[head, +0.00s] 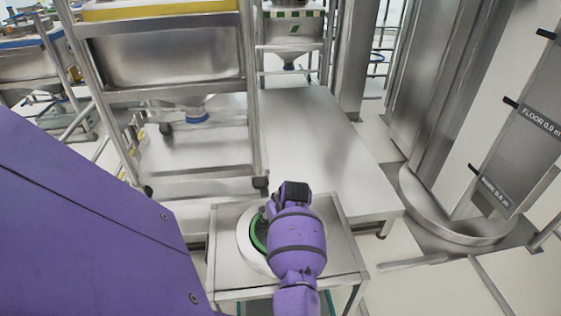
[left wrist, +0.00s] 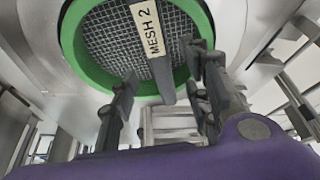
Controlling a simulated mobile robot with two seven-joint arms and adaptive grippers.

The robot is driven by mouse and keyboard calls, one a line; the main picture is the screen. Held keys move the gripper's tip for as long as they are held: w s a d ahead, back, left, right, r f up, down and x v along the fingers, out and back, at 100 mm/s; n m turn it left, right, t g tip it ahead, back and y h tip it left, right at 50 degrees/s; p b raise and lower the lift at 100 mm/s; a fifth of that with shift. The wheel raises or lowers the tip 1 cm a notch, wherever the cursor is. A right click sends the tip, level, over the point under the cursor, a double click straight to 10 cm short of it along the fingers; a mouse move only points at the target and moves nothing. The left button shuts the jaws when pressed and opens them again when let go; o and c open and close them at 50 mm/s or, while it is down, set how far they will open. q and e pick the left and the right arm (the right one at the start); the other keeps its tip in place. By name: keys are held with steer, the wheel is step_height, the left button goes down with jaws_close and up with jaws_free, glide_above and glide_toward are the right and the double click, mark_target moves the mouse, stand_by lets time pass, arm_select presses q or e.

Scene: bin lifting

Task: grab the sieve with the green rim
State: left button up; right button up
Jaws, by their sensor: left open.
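The sieve with the green rim (head: 258,238) lies on a small steel table, set in a pale round surround and mostly covered by my purple left arm in the head view. In the left wrist view its green rim (left wrist: 88,72), grey mesh and a "MESH 2" label (left wrist: 151,38) show up close. A narrow grey bar runs on from the label past the rim. My left gripper (head: 266,209) is over the sieve's edge. In the left wrist view it (left wrist: 163,85) is open, with a finger on each side of the bar. Contact cannot be told. My right gripper is not in view.
The small steel table (head: 226,290) stands against a larger low steel platform (head: 330,150), which is largely bare. A wheeled steel rack (head: 255,120) with a yellow-edged bin (head: 160,52) stands behind at left. A steel column (head: 435,200) with height labels is at right.

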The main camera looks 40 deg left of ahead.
arm_select(q)
steer(key=x, duration=0.5)
steer(key=shift+w+a+f+b, duration=0.1)
steer(key=shift+a+f+b, duration=0.15)
steer(key=shift+a+b, duration=0.15)
jaws_close()
steer(key=shift+r, duration=0.1)
